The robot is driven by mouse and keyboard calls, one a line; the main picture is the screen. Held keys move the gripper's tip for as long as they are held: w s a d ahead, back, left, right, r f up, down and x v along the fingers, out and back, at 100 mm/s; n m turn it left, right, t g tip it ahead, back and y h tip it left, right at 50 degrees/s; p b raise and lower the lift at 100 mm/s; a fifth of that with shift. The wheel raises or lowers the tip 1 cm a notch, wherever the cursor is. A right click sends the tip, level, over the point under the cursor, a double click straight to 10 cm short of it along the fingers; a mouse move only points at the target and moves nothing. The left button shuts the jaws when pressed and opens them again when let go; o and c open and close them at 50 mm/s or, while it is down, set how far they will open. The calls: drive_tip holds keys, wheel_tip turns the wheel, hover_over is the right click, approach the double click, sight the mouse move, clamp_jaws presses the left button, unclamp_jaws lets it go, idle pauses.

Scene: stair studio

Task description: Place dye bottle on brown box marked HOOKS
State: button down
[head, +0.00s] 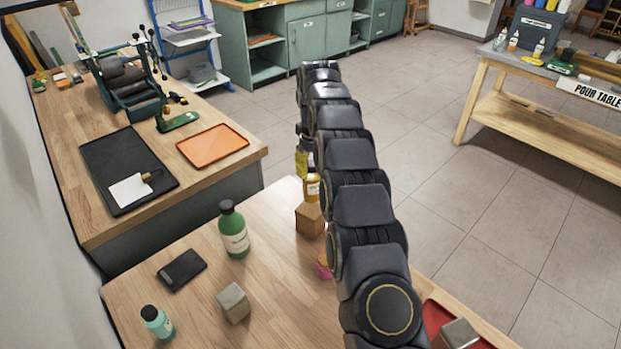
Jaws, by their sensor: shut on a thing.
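My gripper (303,140) points down near the back edge of the near table, partly hidden by my arm. It is shut on a small yellow thing (302,164), which looks like the dye bottle; its outline is too small to read clearly. A brown box (309,222) stands on the near table below and slightly in front of the gripper. No HOOKS marking can be read on it. An amber bottle (312,187) with a pale label shows directly above the box in the picture; I cannot tell whether it stands on the box or behind it.
A pink item (324,265) is partly behind my arm. A red tray (486,338) lies right. Bare wood shows between them.

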sight(310, 179)
drive_tip(key=shift+w+f, duration=0.2)
drive_tip(key=shift+f, duration=0.1)
drive_tip(key=shift+w+a+f, duration=0.1)
drive_tip(key=shift+f, duration=1.5)
drive_tip(key=shift+f, duration=0.1)
drive_tip(key=c, duration=1)
unclamp_jaws()
drive_tip(key=shift+o, duration=0.2)
wheel_tip(310, 179, up, 8)
drive_tip(key=shift+f, duration=0.15)
